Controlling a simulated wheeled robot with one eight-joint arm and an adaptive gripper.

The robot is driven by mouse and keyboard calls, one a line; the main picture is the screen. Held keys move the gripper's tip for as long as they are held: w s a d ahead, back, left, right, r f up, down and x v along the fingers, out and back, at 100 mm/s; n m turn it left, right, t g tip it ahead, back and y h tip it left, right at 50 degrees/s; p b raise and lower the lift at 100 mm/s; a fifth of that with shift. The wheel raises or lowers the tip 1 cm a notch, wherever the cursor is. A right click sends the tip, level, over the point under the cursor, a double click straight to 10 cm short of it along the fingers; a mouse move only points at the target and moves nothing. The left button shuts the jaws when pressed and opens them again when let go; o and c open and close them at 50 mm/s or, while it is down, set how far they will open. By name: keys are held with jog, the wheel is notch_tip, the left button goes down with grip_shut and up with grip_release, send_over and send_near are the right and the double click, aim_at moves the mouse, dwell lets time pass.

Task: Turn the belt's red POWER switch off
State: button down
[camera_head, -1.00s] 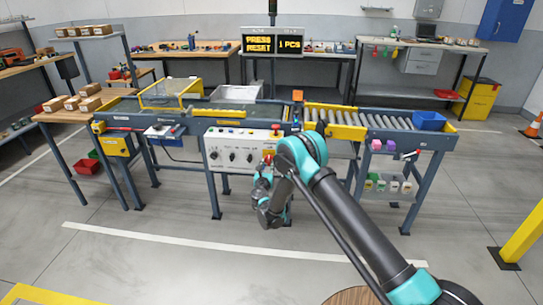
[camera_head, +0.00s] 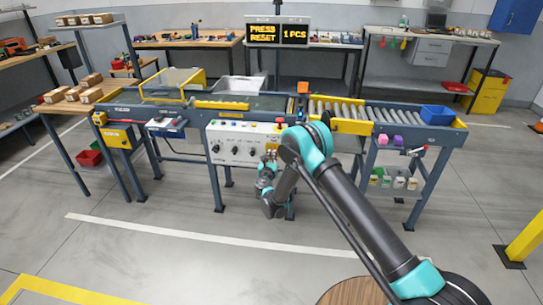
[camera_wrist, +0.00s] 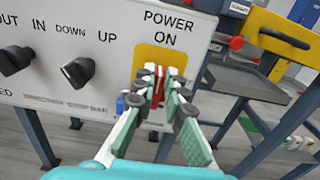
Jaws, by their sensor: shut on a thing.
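The red POWER switch (camera_wrist: 159,84) stands on a yellow plate (camera_wrist: 167,58) at the right end of the white control panel (camera_wrist: 90,40), under the words POWER and ON. My gripper (camera_wrist: 158,76) is at the switch in the wrist view, its fingers closed on the red lever from both sides. The fingers hide part of the switch and the lower plate. In the head view the panel (camera_head: 220,146) hangs at the belt's front, and my gripper (camera_head: 270,157) is at its right end, small and partly hidden by my arm.
Black knobs (camera_wrist: 78,70) sit left of the switch. A blue button (camera_wrist: 133,101) is close beside the fingers. A dark tray (camera_wrist: 245,82) is at right. The display (camera_head: 277,32) reads PRESS RESET and 1 PCS. A blue bin (camera_head: 437,115) stands on the rollers.

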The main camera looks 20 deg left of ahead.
jog(key=shift+d+m, duration=0.1)
jog(key=shift+m, duration=0.2)
jog(key=shift+w+d+f+m, duration=0.1)
jog(key=shift+d+f+m, duration=0.3)
jog(key=shift+m, duration=2.45)
jog(key=shift+w+d+f+m, duration=0.1)
jog(key=shift+d+f+m, duration=0.3)
jog(key=shift+m, duration=2.5)
jog(key=shift+d+f+m, duration=0.35)
jog(key=shift+f+m, duration=0.1)
jog(key=shift+m, duration=2.4)
jog(key=c, duration=1.6)
grip_release()
jog(key=shift+r, duration=0.1)
notch_tip(320, 180, up, 10)
jog(key=shift+f, duration=0.1)
